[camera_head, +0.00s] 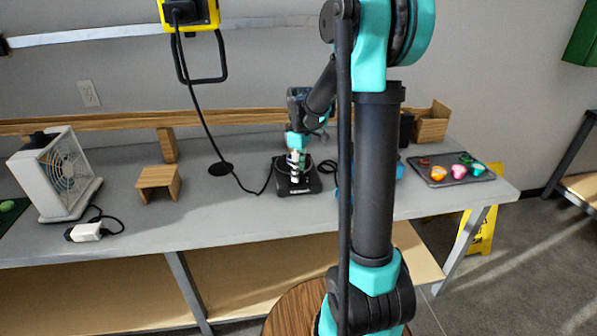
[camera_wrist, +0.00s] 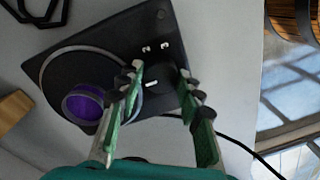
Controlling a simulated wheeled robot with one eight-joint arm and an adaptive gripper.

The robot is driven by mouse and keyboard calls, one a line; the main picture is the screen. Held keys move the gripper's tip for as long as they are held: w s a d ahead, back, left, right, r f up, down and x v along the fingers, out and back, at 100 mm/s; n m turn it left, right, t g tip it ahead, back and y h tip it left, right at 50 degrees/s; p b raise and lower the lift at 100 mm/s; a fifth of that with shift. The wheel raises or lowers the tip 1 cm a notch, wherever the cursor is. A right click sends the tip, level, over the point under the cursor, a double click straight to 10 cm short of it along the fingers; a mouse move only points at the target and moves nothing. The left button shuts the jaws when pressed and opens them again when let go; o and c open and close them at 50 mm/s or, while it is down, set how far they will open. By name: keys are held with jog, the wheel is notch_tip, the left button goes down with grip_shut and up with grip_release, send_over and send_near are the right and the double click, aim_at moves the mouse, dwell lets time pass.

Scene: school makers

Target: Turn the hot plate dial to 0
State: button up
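The black hot plate (camera_wrist: 118,30) fills the upper left of the wrist view. It also shows on the table in the camera_head view (camera_head: 304,188). A small container of purple contents (camera_wrist: 85,104) stands on its round plate. My gripper (camera_wrist: 160,72) is open over the hot plate's front part, its two fingers apart with nothing gripped. Between the fingers is a short white mark (camera_wrist: 152,83), perhaps the dial's pointer; the dial's outline and setting cannot be made out. In the camera_head view my gripper (camera_head: 297,158) is low over the hot plate and partly hides it.
The hot plate stands on a long grey table (camera_head: 235,225). A white fan (camera_head: 62,172) and a small wooden stand (camera_head: 158,181) are to the left. A dark tray (camera_head: 452,180) with colored cups is at the right. A black cable (camera_wrist: 235,142) runs beside the hot plate.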

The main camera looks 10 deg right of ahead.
aim_at(302, 174)
jog(key=o, duration=0.4)
jog(key=shift+c, duration=0.2)
jog(key=m, duration=0.7)
jog(key=shift+s+m, duration=0.1)
jog(key=shift+m, duration=0.2)
jog(key=m, duration=0.4)
jog(key=shift+t, duration=0.3)
jog(key=m, duration=0.4)
notch_tip(302, 174, up, 17)
jog(key=d, duration=0.1)
jog(key=s+d+f+n+t, duration=0.1)
jog(key=s+f, duration=0.6)
jog(key=s+d+f+n+t, duration=0.1)
jog(key=s+f, duration=0.6)
jog(key=s+d+f+n+t, duration=0.1)
jog(key=s+f+n+t, duration=0.1)
jog(key=s+f, duration=0.5)
jog(key=shift+s+f, duration=0.25)
jog(key=shift+s, duration=0.35)
